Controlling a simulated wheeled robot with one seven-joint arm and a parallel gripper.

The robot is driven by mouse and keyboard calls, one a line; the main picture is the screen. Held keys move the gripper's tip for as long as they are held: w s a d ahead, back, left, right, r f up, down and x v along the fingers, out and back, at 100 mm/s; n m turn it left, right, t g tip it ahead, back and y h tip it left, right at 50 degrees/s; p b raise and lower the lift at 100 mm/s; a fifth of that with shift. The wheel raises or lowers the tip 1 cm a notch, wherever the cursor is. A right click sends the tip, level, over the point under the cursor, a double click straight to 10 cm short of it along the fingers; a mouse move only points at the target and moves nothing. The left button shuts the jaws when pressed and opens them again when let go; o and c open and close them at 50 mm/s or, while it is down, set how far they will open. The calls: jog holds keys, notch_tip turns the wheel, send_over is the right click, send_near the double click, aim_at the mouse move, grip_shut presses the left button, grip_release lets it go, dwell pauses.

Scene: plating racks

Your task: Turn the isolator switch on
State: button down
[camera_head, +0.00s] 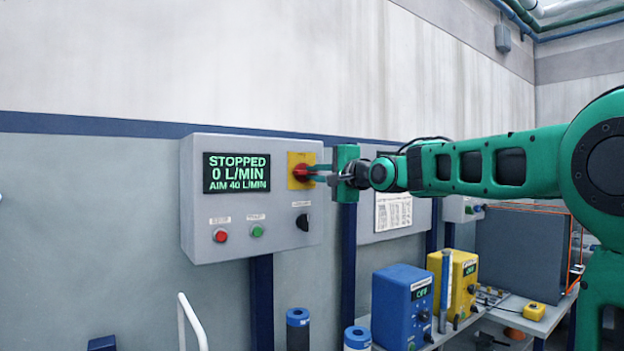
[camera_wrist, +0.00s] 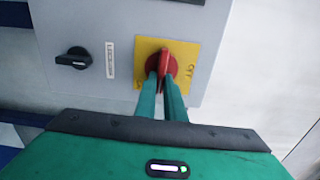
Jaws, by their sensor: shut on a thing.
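The isolator switch (camera_head: 300,172) is a red rotary handle on a yellow plate (camera_head: 292,181), at the upper right of a grey control box. My gripper (camera_head: 312,173) reaches it from the right in the head view. In the wrist view the two green fingers (camera_wrist: 163,92) are shut on the red handle (camera_wrist: 164,66), one on each side of its grip. The yellow plate's printed marks are only partly readable. The display (camera_head: 236,173) reads "STOPPED 0 L/MIN AIM 40 L/MIN".
The control box (camera_head: 270,235) also carries a red button (camera_head: 220,235), a green button (camera_head: 257,230) and a black knob (camera_head: 303,221). A blue unit (camera_head: 395,300) and a yellow unit (camera_head: 462,285) stand on a bench at lower right. The space before the box is clear.

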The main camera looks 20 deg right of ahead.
jog(key=shift+d+f, duration=0.25)
jog(key=shift+f, duration=0.05)
jog(key=c, duration=1.8)
grip_release()
jog(key=shift+c, duration=0.2)
jog(key=shift+a+r, duration=0.1)
jog(key=v, duration=1)
jog(key=shift+s, duration=0.3)
